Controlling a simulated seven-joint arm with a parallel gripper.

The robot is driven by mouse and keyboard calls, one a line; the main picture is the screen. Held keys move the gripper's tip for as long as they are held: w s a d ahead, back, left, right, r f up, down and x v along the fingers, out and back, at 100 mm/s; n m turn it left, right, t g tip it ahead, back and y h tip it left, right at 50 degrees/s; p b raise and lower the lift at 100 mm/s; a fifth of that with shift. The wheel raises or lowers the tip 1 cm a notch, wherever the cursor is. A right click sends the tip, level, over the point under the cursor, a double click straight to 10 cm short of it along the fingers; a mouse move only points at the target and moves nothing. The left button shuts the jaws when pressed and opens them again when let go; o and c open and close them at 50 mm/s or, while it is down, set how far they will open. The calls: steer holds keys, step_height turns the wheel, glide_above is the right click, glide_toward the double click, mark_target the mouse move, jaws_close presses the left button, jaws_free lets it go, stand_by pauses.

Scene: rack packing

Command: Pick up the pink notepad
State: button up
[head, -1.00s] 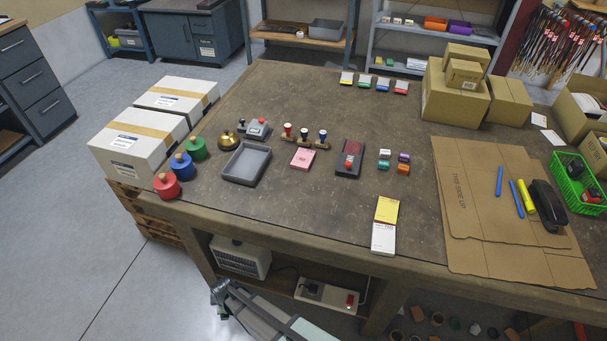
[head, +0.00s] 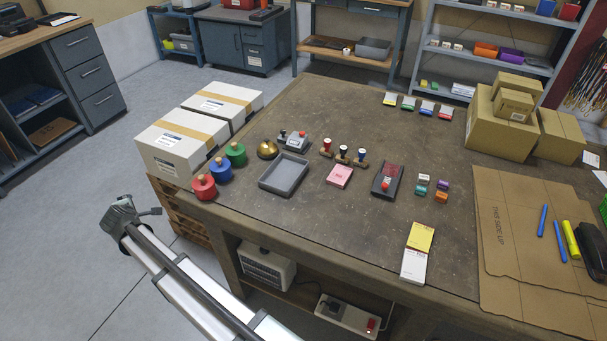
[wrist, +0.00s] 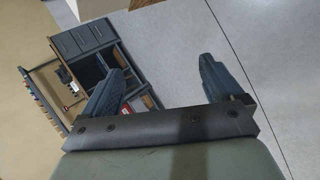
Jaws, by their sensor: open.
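The pink notepad (head: 339,177) lies flat on the workbench in the head view, between the grey tray and the black and red stamp device. Its top is uncovered. My gripper (head: 134,214) is left of and in front of the bench, beyond its left edge, well apart from the notepad. The wrist view shows its two fingers (wrist: 160,84) spread wide with nothing between them, facing the floor and a distant cabinet. The notepad is not in the wrist view.
Close around the notepad are a grey tray (head: 284,174), a stamp device (head: 387,180) and a row of hand stamps (head: 343,153) just behind. Red (head: 204,186), blue and green weights stand by the left edge. A yellow and white pad (head: 417,252) lies in front right.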

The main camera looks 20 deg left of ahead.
steer(key=a+r+t, duration=0.1)
steer(key=a+r, duration=0.3)
steer(key=r, duration=0.8)
steer(key=w+d+r+m, duration=0.4)
steer(key=w, duration=0.4)
steer(key=w+d+m+h, duration=0.4)
steer(key=w+d+m, duration=0.2)
steer(key=w+d, duration=0.6)
steer(key=r+m+g+h, duration=0.1)
steer(key=m+g+h, duration=0.45)
steer(key=m, duration=1.35)
glide_above(339, 176)
steer(key=g+y, duration=0.1)
steer(key=y, duration=0.1)
steer(key=f, duration=0.7)
steer(key=shift+w+a+f, duration=0.1)
steer(key=shift+a+f, duration=0.1)
steer(key=shift+a, duration=0.2)
steer(key=shift+d+f, duration=0.2)
steer(key=shift+f, duration=1.15)
steer(key=shift+d+f, duration=0.2)
steer(key=shift+f, duration=1.15)
steer(key=c, duration=1.2)
